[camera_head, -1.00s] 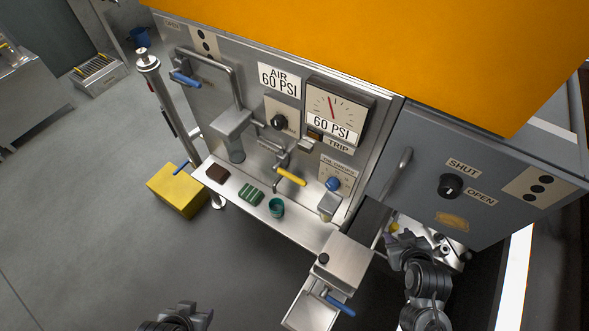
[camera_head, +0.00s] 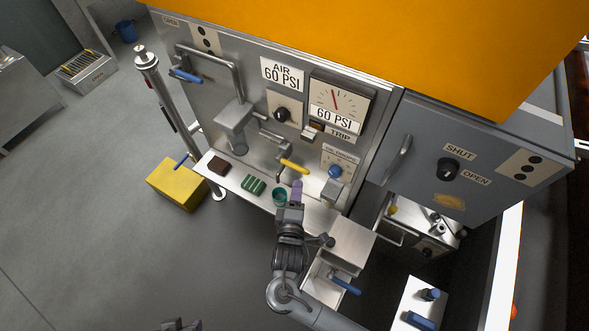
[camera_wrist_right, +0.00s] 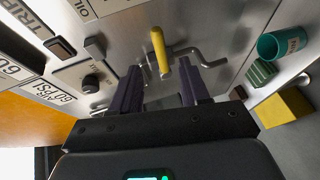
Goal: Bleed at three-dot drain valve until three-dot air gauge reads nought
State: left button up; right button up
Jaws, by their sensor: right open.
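My right gripper (camera_head: 297,188) is open, in front of the ledge below the yellow handle. In the wrist view its two dark fingers (camera_wrist_right: 160,82) stand either side of the handle's line, with nothing held. Only a dark sliver of my left arm (camera_head: 180,325) shows at the bottom edge.
A teal cup (camera_head: 279,197), green block (camera_head: 253,185) and brown block (camera_head: 217,165) sit on the ledge, left of my right gripper. A blue knob (camera_head: 335,171) is to its right. A black knob (camera_head: 447,169) marked SHUT and OPEN is on the right door.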

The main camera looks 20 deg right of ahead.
aim_at(300, 168)
jog(key=b+x, duration=0.3)
jog(key=x, duration=0.7)
jog(key=shift+s+d, duration=0.1)
grip_shut()
